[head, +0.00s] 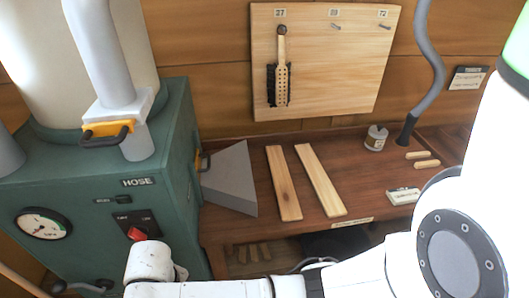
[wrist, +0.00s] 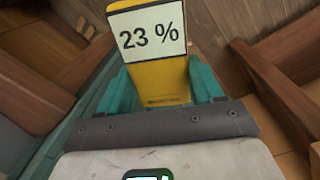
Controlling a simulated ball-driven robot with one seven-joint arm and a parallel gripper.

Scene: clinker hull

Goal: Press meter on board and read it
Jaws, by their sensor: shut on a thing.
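The meter (wrist: 160,75) is a yellow block with a white display that reads "23 %" in the wrist view. My gripper (wrist: 163,88) is shut on it, with a teal finger on each side. I cannot tell whether the meter's far end touches a surface. In the head view, two pale wooden boards (head: 284,183) (head: 321,180) lie side by side on the brown bench. Neither the meter nor my gripper can be made out in the head view.
A green machine (head: 100,200) labelled "HOSE", with a dial (head: 43,223) and a red switch (head: 137,234), stands at the left. A grey wedge-shaped nozzle (head: 232,180) is beside it. A peg panel (head: 325,85) holds a brush (head: 279,80).

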